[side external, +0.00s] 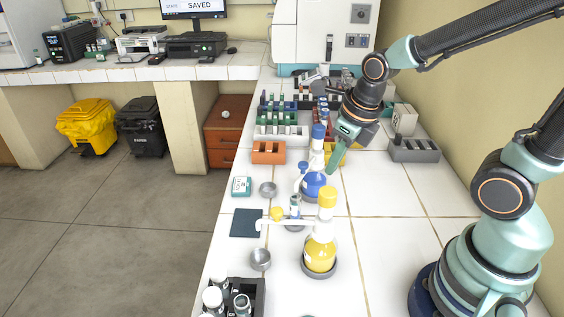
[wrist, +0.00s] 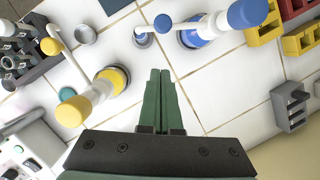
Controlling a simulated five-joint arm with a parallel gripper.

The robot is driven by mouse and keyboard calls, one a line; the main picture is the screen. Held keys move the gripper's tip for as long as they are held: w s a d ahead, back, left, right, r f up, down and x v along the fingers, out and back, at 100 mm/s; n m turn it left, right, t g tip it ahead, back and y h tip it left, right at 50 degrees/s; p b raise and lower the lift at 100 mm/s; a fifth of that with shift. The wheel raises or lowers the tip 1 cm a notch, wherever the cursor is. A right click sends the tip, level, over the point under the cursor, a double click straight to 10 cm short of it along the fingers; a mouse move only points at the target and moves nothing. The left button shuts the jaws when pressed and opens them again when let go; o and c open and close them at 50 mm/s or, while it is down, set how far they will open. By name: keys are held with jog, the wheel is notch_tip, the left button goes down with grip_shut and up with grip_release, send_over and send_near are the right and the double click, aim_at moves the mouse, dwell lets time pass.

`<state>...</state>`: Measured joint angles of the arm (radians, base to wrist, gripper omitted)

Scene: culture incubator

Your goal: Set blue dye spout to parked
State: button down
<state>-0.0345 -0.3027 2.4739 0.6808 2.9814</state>
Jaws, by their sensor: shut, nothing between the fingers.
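The blue dye bottle (side external: 314,187) stands upright on the white tiled bench, with a tall blue-capped pump top. Its white spout (side external: 308,168), with a blue knob (side external: 303,166), points left and toward the camera. In the wrist view the bottle (wrist: 193,38) is at upper middle, its spout (wrist: 183,26) reaching left to the blue knob (wrist: 162,23). A small vial (side external: 295,207) stands near the spout's end; whether it is directly under the outlet is unclear. My gripper (side external: 332,170) is shut and empty, just right of the blue bottle; it also shows in the wrist view (wrist: 160,72).
A yellow dye bottle (side external: 320,255) with a left-pointing spout stands in front. Metal bowls (side external: 260,259), a dark mat (side external: 246,223) and a vial rack (side external: 258,290) lie left. Orange (side external: 268,152) and grey (side external: 414,151) racks stand behind.

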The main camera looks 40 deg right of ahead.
jog(key=shift+w+a+f, duration=0.15)
jog(key=shift+w, duration=0.5)
jog(key=shift+w+a+f, duration=0.1)
jog(key=shift+w+f, duration=0.05)
jog(key=shift+w, duration=0.5)
jog(key=shift+w+a+f, duration=0.15)
jog(key=shift+w, duration=0.5)
jog(key=shift+w, duration=0.1)
jog(key=shift+w+a, duration=0.3)
jog(key=shift+w, duration=0.15)
send_near(307, 168)
jog(key=s+r, duration=0.4)
jog(key=shift+s+d, duration=0.25)
jog(key=shift+s, duration=0.15)
